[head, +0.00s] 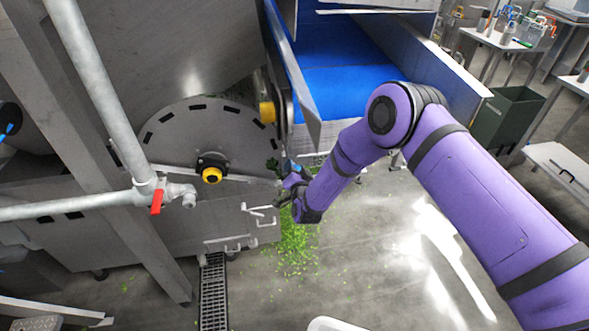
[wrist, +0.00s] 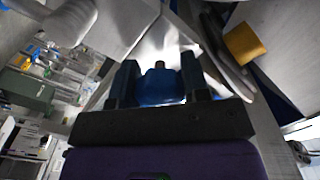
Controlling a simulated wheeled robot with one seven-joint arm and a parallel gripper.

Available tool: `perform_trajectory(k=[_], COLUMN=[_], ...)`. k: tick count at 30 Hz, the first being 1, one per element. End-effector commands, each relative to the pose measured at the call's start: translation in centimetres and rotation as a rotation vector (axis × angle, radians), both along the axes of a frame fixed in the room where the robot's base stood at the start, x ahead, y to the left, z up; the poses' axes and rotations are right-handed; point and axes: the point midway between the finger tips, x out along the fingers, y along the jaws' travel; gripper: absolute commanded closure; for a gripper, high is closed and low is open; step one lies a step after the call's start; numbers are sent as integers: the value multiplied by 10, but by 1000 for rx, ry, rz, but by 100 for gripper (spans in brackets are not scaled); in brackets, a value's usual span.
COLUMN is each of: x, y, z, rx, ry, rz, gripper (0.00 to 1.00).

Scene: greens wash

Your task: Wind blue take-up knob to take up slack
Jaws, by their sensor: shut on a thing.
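The blue take-up knob (wrist: 160,88) sits between the two dark fingers of my gripper (wrist: 159,78) in the wrist view. The fingers are shut on it, one on each side, and cover its sides. In the head view, my gripper (head: 291,176) is at the lower end of the blue conveyor, beside the steel machine. There the knob is mostly hidden by my gripper and wrist.
The blue conveyor belt (head: 345,85) rises behind my gripper between steel side walls. A yellow roller-like part (head: 267,112) and a round drum end (head: 203,130) are to the left. A pipe has a red valve handle (head: 156,201). Green scraps (head: 293,245) lie on the floor. Open floor is at lower right.

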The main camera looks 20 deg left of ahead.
Motion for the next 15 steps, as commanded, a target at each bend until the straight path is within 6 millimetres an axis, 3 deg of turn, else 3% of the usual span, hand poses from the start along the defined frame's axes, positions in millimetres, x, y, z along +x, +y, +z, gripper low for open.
perform_trajectory(k=[15], x=[2], y=[-2], z=[1], rx=[173], ry=[104], rz=[-4], gripper=[81])
